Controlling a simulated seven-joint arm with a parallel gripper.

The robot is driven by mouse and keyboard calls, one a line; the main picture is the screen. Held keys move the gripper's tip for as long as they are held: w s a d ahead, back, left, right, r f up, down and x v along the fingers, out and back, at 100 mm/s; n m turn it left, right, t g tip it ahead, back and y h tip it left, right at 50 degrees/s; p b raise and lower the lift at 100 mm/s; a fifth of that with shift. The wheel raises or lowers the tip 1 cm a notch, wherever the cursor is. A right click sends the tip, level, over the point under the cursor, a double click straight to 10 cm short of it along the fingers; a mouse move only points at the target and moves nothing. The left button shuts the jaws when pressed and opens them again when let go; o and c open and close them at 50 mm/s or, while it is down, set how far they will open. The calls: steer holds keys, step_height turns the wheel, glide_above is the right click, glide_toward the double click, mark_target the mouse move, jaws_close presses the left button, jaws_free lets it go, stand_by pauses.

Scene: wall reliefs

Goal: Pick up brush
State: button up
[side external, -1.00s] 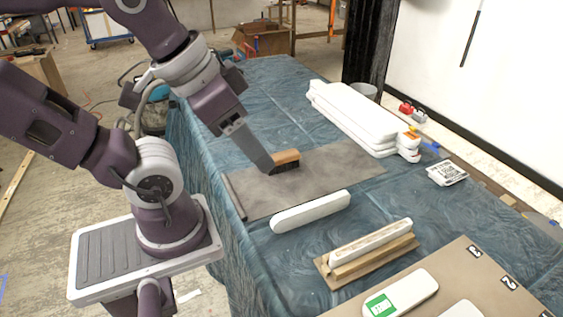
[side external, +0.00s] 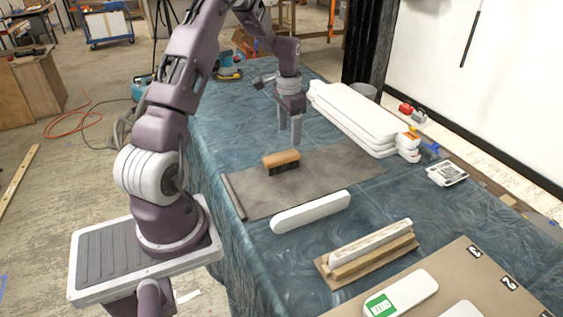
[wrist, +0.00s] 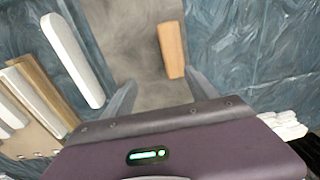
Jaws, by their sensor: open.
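The brush (side external: 281,161) has a wooden back and dark bristles pointing down, and lies on the grey mat (side external: 320,172) on the table. In the wrist view the brush (wrist: 172,49) shows its wooden back, ahead of my fingertips and nearer the right finger. My gripper (side external: 289,140) points down, with two grey fingers spread apart and nothing between them. It is behind the brush in the side view, apart from it. The wrist view also shows my gripper (wrist: 160,90) open.
Stacked white boards (side external: 360,115) stand close to the right of my gripper. A wooden block with a white strip (side external: 368,247) lies nearer the camera. The blue cloth (side external: 240,115) left of the mat is clear.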

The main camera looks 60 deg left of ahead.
glide_above(280, 156)
steer(key=f, duration=0.6)
steer(key=shift+s+a+f, duration=0.1)
steer(key=shift+a+f, duration=0.1)
step_height(280, 156, down, 8)
steer(key=shift+d+r, duration=0.1)
steer(key=shift+r, duration=0.15)
jaws_close()
step_height(280, 156, up, 10)
steer(key=shift+r, duration=0.1)
